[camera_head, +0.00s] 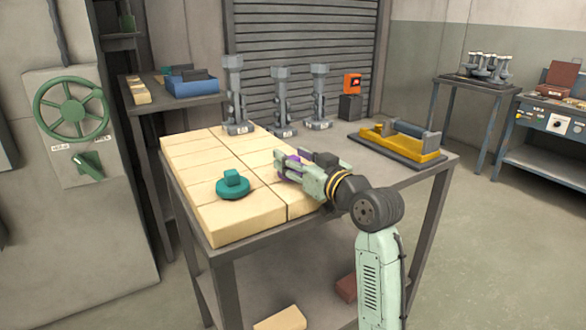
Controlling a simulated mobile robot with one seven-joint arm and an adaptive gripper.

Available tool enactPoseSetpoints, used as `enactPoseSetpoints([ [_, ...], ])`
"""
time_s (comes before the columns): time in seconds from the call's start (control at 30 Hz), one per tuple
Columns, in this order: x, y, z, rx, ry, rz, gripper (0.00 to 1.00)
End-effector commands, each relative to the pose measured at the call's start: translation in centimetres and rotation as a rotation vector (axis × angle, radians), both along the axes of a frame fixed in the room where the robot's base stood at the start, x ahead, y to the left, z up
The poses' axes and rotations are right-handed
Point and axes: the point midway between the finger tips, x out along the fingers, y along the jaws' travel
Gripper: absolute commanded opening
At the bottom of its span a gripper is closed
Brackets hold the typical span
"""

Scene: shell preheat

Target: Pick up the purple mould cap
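The purple mould cap (292,157) shows only as a small purple patch at the front end of my gripper (283,163), above the cream bricks. My gripper and wrist hide most of it. My pale green gripper reaches in from the right, low over the brick layer, with its fingers around or beside the cap. I cannot tell whether the fingers are shut on it or whether it rests on the bricks. A teal cap (233,186) with a block-shaped knob sits on the bricks, left of my gripper.
The cream bricks (205,158) cover the left of the metal table (385,174). Several grey posts (281,103) stand behind them. A yellow tray with a grey roller (400,142) and an orange device (352,84) are right and back. Bare tabletop lies between the bricks and yellow tray.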

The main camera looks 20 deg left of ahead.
Motion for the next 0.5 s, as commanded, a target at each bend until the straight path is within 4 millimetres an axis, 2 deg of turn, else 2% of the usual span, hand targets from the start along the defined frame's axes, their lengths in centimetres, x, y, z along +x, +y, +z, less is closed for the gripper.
enactPoseSetpoints([
  [0.07, -0.01, -0.02, 0.01, 0.0, 0.0, 0.0, 0.39],
  [0.5, -0.03, -0.03, 0.02, 0.0, 0.0, 0.0, 0.09],
])
